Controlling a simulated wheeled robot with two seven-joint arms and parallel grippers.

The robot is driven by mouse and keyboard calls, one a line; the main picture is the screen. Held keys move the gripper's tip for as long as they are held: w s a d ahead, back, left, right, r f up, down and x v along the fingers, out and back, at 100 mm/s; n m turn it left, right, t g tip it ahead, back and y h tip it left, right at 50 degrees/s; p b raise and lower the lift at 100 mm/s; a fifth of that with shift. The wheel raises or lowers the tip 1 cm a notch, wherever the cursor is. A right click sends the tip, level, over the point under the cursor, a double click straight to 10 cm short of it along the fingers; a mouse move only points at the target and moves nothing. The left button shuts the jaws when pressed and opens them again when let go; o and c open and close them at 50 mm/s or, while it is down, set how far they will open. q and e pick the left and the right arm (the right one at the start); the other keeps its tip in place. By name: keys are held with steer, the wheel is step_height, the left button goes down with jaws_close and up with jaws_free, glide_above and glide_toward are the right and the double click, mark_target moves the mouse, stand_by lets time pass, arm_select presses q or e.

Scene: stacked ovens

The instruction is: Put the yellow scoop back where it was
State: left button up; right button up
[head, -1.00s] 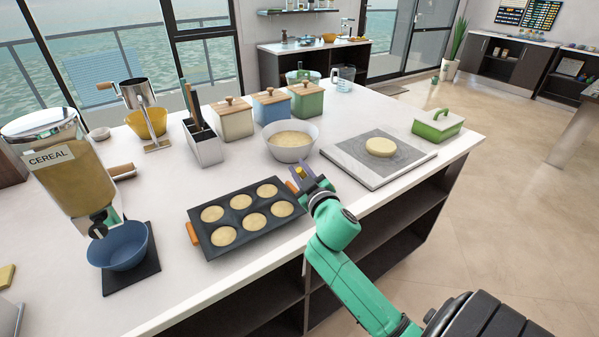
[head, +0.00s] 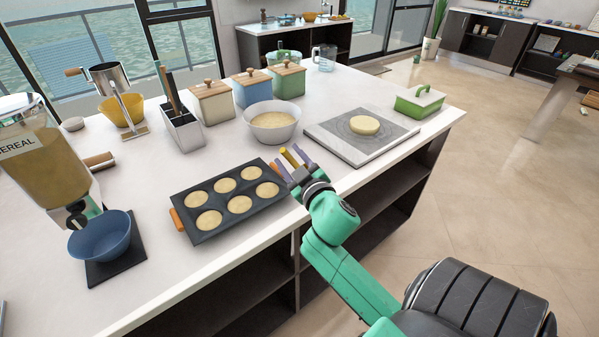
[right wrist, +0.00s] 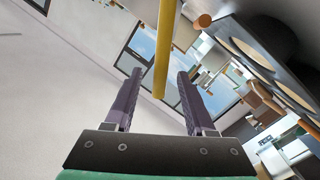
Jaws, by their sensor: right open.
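A yellow rod, which looks like the yellow scoop's handle (right wrist: 163,50), shows in the right wrist view. It comes down from the top edge and ends in the gap between my fingers, with clear space on both sides. In the head view a small yellow piece (head: 290,158) shows between the purple fingers. The scoop's other end cannot be made out. My right gripper (head: 290,161) is open beside the right end of the dark muffin tray, in front of the white bowl; its fingers also show in the right wrist view (right wrist: 157,90). My left gripper is not in view.
The muffin tray (head: 213,187) holds several pale rounds of batter. A white bowl (head: 271,135) of batter and a griddle plate (head: 340,148) with one pancake stand behind. A blue bowl (head: 100,240) sits under the cereal dispenser (head: 42,165). Counter between tray and dispenser is clear.

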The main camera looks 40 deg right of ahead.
steer(key=b+v, duration=0.1)
steer(key=v, duration=0.6)
steer(key=shift+s, duration=0.25)
